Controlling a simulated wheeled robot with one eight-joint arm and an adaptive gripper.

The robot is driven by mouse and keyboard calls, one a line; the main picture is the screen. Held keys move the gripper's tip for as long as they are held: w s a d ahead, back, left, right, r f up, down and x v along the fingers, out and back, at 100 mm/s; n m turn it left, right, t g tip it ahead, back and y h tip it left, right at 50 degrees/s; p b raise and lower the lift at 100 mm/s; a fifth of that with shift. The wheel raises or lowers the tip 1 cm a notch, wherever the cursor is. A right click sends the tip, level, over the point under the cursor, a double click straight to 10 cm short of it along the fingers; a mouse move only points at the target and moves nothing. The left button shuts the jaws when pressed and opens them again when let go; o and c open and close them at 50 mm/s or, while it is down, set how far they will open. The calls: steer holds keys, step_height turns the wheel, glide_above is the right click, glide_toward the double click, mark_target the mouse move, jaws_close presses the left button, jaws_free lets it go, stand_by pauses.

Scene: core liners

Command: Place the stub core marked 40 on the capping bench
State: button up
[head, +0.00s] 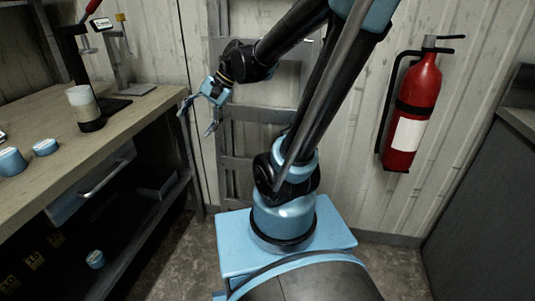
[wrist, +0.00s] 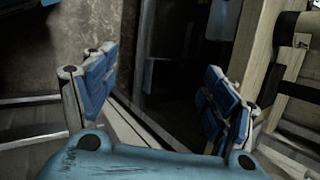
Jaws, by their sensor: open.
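A wooden-topped bench (head: 140,108) runs along the left in the head view. Two short blue-sided pieces with pale tops, a nearer one (head: 11,162) and a smaller one (head: 45,147), stand on it. A similar short blue piece (head: 95,260) sits on the dark level below the bench top. I cannot read a 40 on any of them. My gripper (head: 197,120) is open and empty, in the air just right of the bench's far end. In the wrist view its two blue-padded fingers (wrist: 160,92) are spread with nothing between them.
A pale-and-dark cylinder (head: 85,108) and a stand with a red handle (head: 75,50) are on the bench. A drawer (head: 92,187) with a handle is below its top. A red fire extinguisher (head: 412,110) hangs on the right wall. Floor shows between bench and base.

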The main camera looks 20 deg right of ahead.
steer(key=s+d+f+n+t+h, duration=0.1)
steer(key=s+d+f+n+h, duration=0.1)
steer(key=d, duration=0.8)
steer(key=s+d+f+n+t+h, duration=0.1)
steer(key=s+d+f+n+h, duration=0.2)
steer(key=d, duration=0.8)
steer(key=s+f+h, duration=0.2)
steer(key=s+f, duration=0.2)
steer(key=s, duration=0.1)
steer(key=shift+d+f+n+h, duration=0.15)
steer(key=shift+f+n+h, duration=0.15)
